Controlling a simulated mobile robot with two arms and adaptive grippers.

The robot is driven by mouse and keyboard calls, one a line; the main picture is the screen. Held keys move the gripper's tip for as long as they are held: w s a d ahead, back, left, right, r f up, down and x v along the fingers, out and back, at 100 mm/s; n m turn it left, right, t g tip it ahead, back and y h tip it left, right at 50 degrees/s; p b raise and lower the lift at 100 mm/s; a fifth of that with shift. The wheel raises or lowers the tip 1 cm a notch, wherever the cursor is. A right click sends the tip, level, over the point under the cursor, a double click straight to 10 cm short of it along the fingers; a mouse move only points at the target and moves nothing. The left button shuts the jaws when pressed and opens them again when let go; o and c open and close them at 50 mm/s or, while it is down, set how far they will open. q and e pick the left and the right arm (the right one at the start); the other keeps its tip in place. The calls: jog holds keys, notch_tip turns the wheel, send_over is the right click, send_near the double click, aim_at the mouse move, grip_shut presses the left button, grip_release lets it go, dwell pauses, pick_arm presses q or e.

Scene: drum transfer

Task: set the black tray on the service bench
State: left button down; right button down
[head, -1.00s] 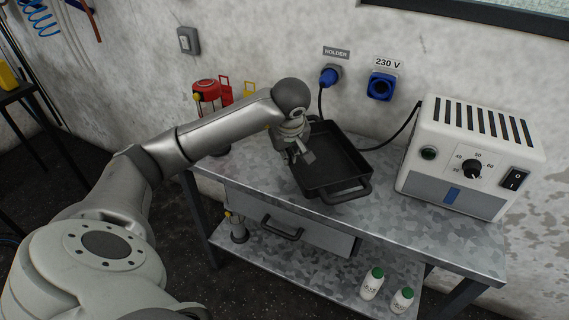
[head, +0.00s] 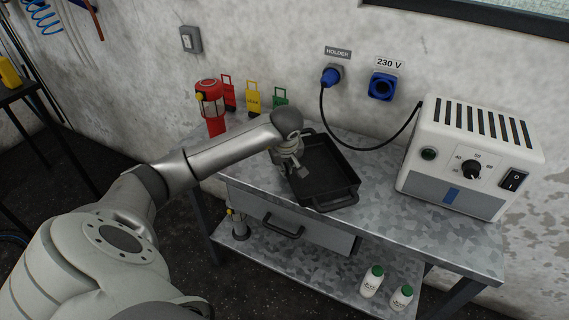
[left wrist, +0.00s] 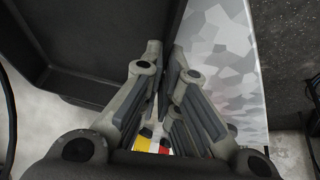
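The black tray (head: 332,168) is at the middle of the service bench (head: 420,232), between the wall and the bench's front edge. It looks roughly level; whether its base touches the top is hard to tell. My left gripper (head: 297,170) is at the tray's left side. In the left wrist view, its fingers (left wrist: 168,55) close together on the side wall of the tray (left wrist: 85,50), with the bench top (left wrist: 222,60) beyond. My right gripper is in neither view.
A white control box (head: 470,155) stands on the bench to the tray's right, with a cable to the blue holder (head: 331,76). A red lantern (head: 211,105) and coloured tags (head: 253,97) are at the back left. White bottles (head: 372,281) stand on the lower shelf.

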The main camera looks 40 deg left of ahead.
pick_arm(q)
jog(key=c, duration=2.1)
grip_release()
jog(key=shift+f, duration=0.15)
jog(key=o, duration=0.5)
jog(key=shift+c, duration=0.2)
jog(key=v, duration=1.2)
